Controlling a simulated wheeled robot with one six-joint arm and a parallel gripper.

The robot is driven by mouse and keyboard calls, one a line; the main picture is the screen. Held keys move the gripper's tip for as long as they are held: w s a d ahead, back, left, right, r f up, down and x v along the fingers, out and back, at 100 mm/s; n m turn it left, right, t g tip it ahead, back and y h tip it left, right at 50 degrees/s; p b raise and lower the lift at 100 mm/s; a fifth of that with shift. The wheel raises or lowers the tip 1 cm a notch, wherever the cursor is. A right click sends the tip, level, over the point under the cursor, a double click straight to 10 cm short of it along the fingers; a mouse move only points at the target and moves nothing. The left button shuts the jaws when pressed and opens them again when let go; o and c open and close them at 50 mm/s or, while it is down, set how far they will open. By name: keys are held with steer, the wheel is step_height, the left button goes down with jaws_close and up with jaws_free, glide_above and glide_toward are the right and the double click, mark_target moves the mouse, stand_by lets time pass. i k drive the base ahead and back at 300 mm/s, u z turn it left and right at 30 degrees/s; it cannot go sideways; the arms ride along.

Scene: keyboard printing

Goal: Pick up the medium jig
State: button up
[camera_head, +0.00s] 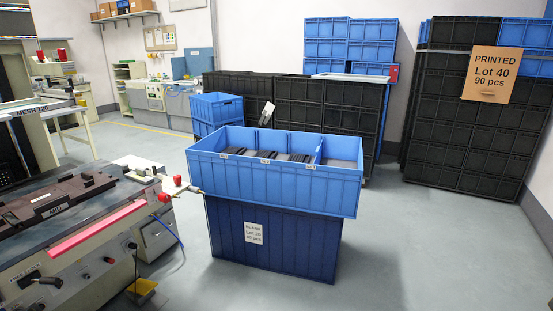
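A dark brown jig (84,190) lies on the bed of the printing machine (105,252) at the left.
A pink-red bar (97,229) runs along the machine's front edge. Stacked black crates (467,130) stand at right. Grey floor (420,250) is clear there.

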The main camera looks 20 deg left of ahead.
mark_target(43, 200)
steer(key=u, duration=0.35)
steer(key=i, duration=1.8)
steer(key=u, duration=1.35)
steer(key=i, duration=1.25)
steer(key=u, duration=1.25)
steer(key=i, duration=0.45)
steer(key=u, duration=0.25)
